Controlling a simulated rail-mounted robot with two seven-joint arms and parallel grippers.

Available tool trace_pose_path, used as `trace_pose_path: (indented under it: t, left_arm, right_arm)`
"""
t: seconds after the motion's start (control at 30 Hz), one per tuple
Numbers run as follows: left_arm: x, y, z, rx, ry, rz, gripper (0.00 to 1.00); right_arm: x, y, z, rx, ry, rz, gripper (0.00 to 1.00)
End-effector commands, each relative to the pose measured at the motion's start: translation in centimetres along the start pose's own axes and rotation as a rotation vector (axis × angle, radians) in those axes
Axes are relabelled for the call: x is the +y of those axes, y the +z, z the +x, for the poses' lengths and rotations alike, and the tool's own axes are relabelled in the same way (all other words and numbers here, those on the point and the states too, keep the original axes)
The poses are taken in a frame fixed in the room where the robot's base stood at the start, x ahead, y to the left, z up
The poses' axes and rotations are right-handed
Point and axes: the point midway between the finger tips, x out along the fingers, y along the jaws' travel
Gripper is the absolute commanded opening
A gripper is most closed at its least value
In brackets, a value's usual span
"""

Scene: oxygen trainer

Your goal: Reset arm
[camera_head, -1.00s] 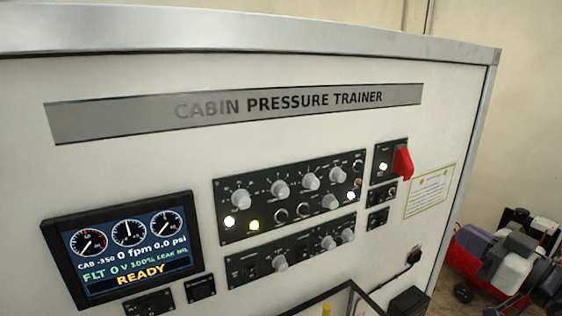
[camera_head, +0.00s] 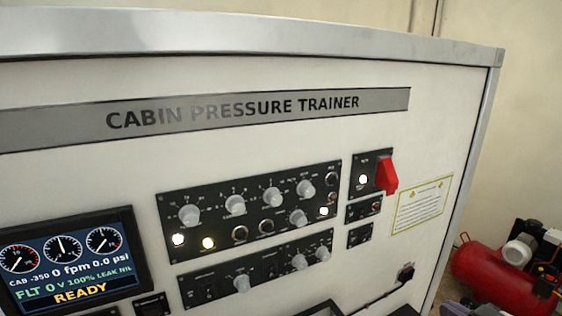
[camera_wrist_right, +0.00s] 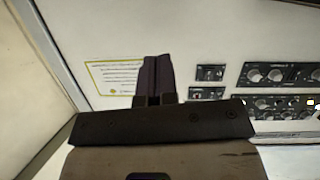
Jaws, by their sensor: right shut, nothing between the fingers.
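My right gripper (camera_wrist_right: 155,60) shows in the right wrist view, with its dark fingers shut together and nothing between them. They point toward the white trainer panel (camera_wrist_right: 205,45) and overlap the right edge of the yellow-bordered label (camera_wrist_right: 113,76). I cannot tell the distance to the panel. In the head view I cannot clearly make out the right gripper. My left gripper is not in view.
The cabin pressure trainer (camera_head: 80,85) fills most of the head view. It has a screen reading READY (camera_head: 70,262), a knob panel (camera_head: 250,212) and a red switch guard (camera_head: 387,175). A red compressor (camera_head: 490,272) stands beyond its right edge.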

Motion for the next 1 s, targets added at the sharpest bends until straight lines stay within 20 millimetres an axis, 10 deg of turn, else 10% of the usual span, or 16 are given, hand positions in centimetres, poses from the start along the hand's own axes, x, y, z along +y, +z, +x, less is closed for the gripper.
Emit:
trace_pose_path:
  t: [0.17,0.4,0.9,1.0]
  left_arm:
    - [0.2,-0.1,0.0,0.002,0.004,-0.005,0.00]
    - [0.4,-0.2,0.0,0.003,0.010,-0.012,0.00]
    - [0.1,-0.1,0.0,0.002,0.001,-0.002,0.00]
    - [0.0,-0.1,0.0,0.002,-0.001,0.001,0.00]
  right_arm:
    - [-2.2,10.9,-1.9,-0.287,0.061,-0.133,0.00]
    - [-5.1,23.9,-9.4,-0.702,0.148,-0.361,0.00]
    - [-8.1,32.3,-23.1,-1.170,0.242,-0.626,0.00]
    - [-9.8,33.1,-22.5,-1.149,0.234,-0.530,0.00]
